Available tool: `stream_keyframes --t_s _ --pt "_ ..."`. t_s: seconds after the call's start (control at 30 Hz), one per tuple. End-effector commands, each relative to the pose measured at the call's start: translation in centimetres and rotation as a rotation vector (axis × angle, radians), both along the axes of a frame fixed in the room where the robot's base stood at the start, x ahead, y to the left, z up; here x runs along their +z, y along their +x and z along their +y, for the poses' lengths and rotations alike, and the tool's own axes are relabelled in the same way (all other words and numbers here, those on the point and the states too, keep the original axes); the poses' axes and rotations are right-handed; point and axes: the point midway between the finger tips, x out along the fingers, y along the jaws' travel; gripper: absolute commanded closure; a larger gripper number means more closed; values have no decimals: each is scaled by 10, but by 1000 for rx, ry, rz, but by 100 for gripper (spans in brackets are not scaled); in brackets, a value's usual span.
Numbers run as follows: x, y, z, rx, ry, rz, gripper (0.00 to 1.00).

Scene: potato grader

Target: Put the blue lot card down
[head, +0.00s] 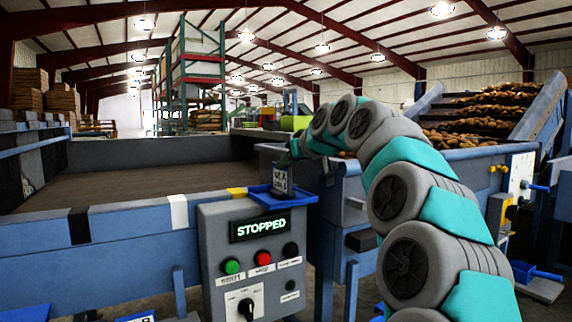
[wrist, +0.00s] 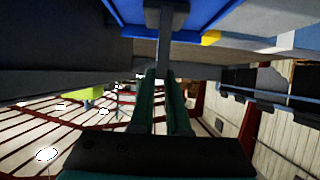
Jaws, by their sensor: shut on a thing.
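The lot card (head: 280,183) looks dark with a pale lettered face and stands upright at my gripper (head: 288,158). My gripper is shut on it. A small blue tray (head: 262,197) on top of the control box lies directly below the card. I cannot tell whether the card's lower edge touches the tray. In the wrist view, the two green fingers (wrist: 164,105) close on a thin grey stem (wrist: 164,58), and the blue tray (wrist: 225,18) shows beyond it. The card's face is not readable there.
The grey control box (head: 215,270) has a display reading STOPPED, buttons and a knob. A wide, empty belt (head: 150,185) lies at the left behind a blue rail (head: 130,222). Potatoes (head: 490,115) lie on a conveyor at the right. Another blue tray (head: 540,273) is low at the right.

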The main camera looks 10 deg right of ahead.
Motion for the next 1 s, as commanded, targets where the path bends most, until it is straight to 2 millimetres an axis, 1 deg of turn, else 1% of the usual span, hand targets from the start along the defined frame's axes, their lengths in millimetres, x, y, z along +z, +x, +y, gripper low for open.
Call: stream_keyframes --t_s 0.27,0.4,0.43,0.67,1.0 --pt "-1 0 0 0 0 0 100" --pt "-6 0 0 0 0 0 100" --pt "-5 0 0 0 0 0 83" --pt "-4 0 0 0 0 1 57" --pt "-1 0 0 0 0 0 56"
